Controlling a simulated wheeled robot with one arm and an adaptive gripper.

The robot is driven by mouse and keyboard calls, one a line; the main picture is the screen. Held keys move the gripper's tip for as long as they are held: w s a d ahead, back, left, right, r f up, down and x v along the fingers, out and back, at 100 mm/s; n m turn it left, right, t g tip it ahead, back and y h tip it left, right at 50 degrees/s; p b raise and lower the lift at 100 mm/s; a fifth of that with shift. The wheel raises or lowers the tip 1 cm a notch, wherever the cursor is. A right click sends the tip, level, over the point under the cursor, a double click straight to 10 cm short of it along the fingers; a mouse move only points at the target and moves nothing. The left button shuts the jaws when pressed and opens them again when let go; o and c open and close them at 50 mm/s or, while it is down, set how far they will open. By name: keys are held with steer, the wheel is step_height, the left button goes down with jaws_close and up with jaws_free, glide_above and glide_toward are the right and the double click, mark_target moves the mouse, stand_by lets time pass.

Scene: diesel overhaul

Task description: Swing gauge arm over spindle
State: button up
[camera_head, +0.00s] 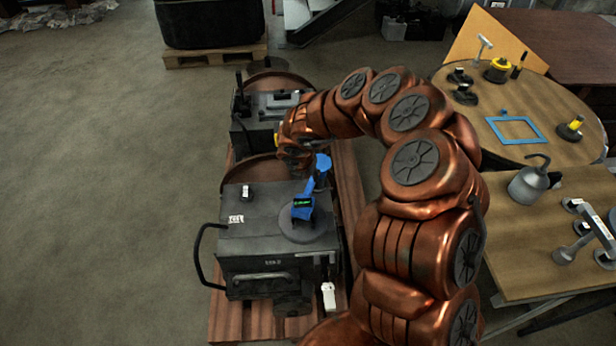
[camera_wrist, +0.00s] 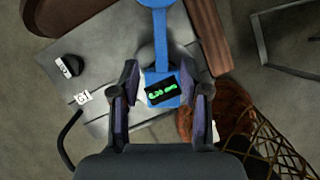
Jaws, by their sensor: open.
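The blue gauge arm (camera_head: 308,190) with a dark display showing green digits sits on top of the front dark grey machine block (camera_head: 262,255). Its display end lies over a round grey disc (camera_head: 305,231); I cannot tell which part is the spindle. In the wrist view the gauge arm (camera_wrist: 160,20) runs up from its display block. My gripper (camera_wrist: 163,84) is open, its two fingers on either side of the display block in the picture. I cannot tell whether they touch it. In the head view the gripper's fingers are not clearly visible.
A second machine block (camera_head: 268,112) stands behind on the same wooden pallet (camera_head: 225,318). A black handle (camera_head: 197,255) sticks out at the left. At the right are a round table (camera_head: 555,90) with tools and a wooden bench (camera_head: 520,265) with an oil can (camera_head: 528,185). The left floor is clear.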

steer(key=shift+v, duration=1.55)
